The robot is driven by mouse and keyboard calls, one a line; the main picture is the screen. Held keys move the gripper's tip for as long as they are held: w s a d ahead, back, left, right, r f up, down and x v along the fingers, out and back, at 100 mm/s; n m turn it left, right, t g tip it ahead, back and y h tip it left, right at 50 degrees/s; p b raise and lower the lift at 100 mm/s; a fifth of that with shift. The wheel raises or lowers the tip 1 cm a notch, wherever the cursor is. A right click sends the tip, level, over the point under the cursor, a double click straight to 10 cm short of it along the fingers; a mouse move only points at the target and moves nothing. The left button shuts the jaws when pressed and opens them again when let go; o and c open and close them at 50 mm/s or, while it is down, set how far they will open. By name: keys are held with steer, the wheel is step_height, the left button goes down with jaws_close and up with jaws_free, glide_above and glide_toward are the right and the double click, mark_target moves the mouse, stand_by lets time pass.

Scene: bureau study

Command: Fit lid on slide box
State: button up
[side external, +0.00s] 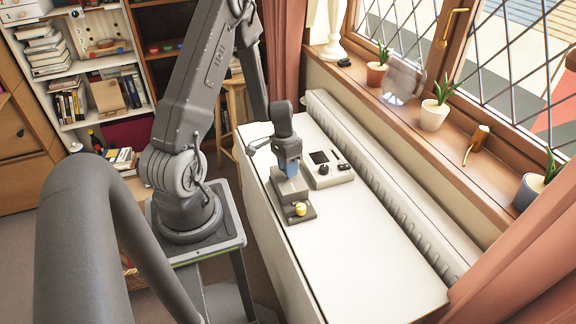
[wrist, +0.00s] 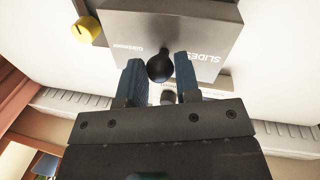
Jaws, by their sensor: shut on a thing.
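A grey lid (wrist: 200,25) with "SLIDES" lettering and a round black knob (wrist: 160,67) shows in the wrist view. My gripper (wrist: 159,63) has its two blue fingers on either side of the knob and is shut on it. In the side view, my gripper (side external: 289,168) points down over the grey slide box (side external: 291,187), on the white table. The lid is at or just above the box top; I cannot tell whether it is fully seated. The fingers hide much of the knob and lid in the side view.
A yellow knob (side external: 300,209) sits on a dark base at the box's near side. A pale device (side external: 330,170) with a dark screen stands close at the right. The white table (side external: 370,260) is clear toward the front. A radiator (side external: 390,190) runs along its right edge.

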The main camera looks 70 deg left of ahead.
steer(key=o, duration=0.9)
steer(key=shift+o, duration=0.4)
steer(key=shift+o, duration=0.9)
steer(key=shift+r, duration=3.55)
